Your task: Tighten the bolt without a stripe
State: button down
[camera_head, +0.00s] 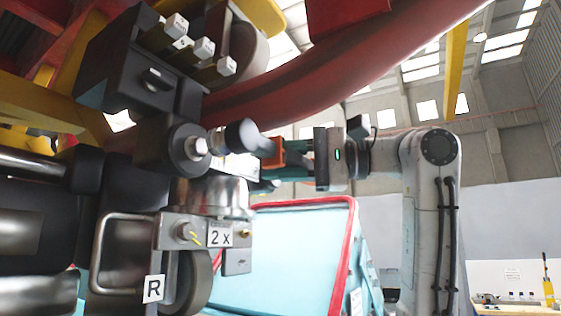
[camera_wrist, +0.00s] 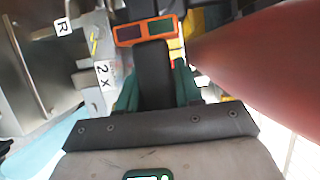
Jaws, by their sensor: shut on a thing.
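My gripper (camera_head: 290,160) is shut on a dark tool with an orange-framed display (camera_wrist: 146,29). The tool's black body (camera_wrist: 153,75) sits between my teal fingers in the wrist view. In the head view, the tool's dark rounded head (camera_head: 241,136) points left toward the train's underside. A silver bolt head (camera_head: 197,148) stands out from a round dark hub just left of it; I see no stripe on it. Whether the tool touches it cannot be told. A lower bolt (camera_head: 186,232) has yellow stripe marks beside it, on a metal block labelled "2 x" (camera_head: 221,237).
A thick red tube (camera_head: 340,75) curves above my gripper and lies close at the right in the wrist view. A black block with several tagged pins (camera_head: 150,75) is upper left. A pale blue red-rimmed panel (camera_head: 295,255) stands below. A plate marked "R" (camera_head: 154,289) is lower left.

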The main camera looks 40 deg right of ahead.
jog(key=shift+w+a+r+p, duration=0.1)
jog(key=shift+w+a+p, duration=0.15)
jog(key=shift+w, duration=0.3)
jog(key=shift+w+a+f+p, duration=0.1)
jog(key=shift+w+p, duration=0.15)
jog(key=shift+w, duration=0.35)
jog(key=shift+w+a+r+p, duration=0.1)
jog(key=shift+w+a+p, duration=0.15)
jog(key=shift+w, duration=0.3)
dwell(3.0)
jog(key=shift+s+d, duration=0.15)
dwell(0.7)
jog(key=shift+s+d+b, duration=0.15)
jog(key=shift+s+d, duration=0.05)
jog(key=shift+s, duration=0.5)
jog(key=shift+s+d+b, duration=0.2)
jog(key=shift+s, duration=0.45)
jog(key=shift+s+d+b, duration=0.15)
jog(key=shift+s+d, duration=0.05)
jog(key=shift+s, duration=0.6)
